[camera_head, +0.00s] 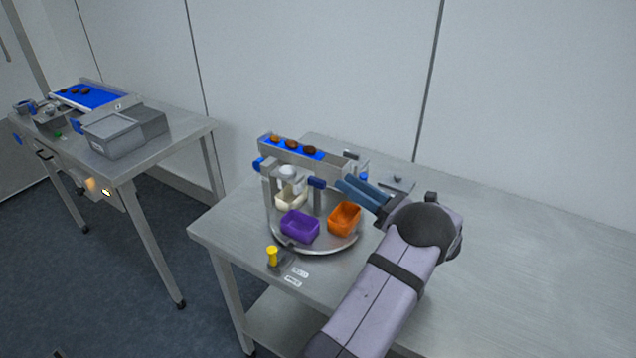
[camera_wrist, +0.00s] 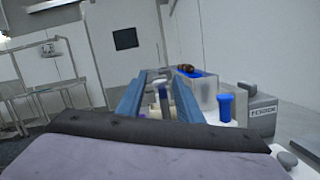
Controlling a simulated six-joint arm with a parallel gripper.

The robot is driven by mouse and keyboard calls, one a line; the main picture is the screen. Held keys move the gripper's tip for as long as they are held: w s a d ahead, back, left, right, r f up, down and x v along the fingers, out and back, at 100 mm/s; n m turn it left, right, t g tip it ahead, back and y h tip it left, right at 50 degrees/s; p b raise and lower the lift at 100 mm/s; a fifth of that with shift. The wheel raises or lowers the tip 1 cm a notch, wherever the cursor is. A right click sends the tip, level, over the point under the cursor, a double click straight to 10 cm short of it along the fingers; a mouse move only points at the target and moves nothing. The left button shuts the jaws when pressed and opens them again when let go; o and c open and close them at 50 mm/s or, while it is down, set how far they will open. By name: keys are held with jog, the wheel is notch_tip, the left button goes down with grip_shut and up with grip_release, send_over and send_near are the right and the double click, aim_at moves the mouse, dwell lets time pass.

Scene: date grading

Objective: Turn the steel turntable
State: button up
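The round steel turntable (camera_head: 318,250) lies on the near steel table. It carries a purple tray (camera_head: 300,228) at its front, an orange tray (camera_head: 345,219) at its right and a cream tray (camera_head: 291,201) at its back left. My gripper (camera_head: 346,184) is above the turntable's back right side, behind the orange tray. Its two blue fingers are spread apart in the wrist view (camera_wrist: 158,76). A grey post with a rounded top (camera_wrist: 162,92) shows between them; I see no grip on it. The turntable's far right side is hidden by my arm.
A conveyor with a blue belt (camera_head: 290,147) and several dates stands just behind the turntable. A yellow knob (camera_head: 272,256) stands at the front left. A second table (camera_head: 180,130) at the left holds a grey bin (camera_head: 113,138). The near table's right part is clear.

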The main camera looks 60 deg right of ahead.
aim_at(326, 183)
jog(key=w+n+b, duration=0.1)
jog(key=f+n+g+y+b, duration=0.1)
jog(key=w+f+n+g+b, duration=0.1)
jog(key=n, duration=0.1)
jog(key=shift+w+d+f, duration=0.15)
jog(key=shift+w+f, duration=0.1)
jog(key=shift+w, duration=0.05)
jog(key=shift+w+n+g+b, duration=0.2)
jog(key=shift+n+g+b, duration=0.1)
jog(key=shift+w, duration=0.1)
jog(key=shift+w+r, duration=0.1)
jog(key=shift+w, duration=0.25)
jog(key=shift+w+p, duration=1.15)
jog(key=shift+w, duration=2.05)
grip_shut()
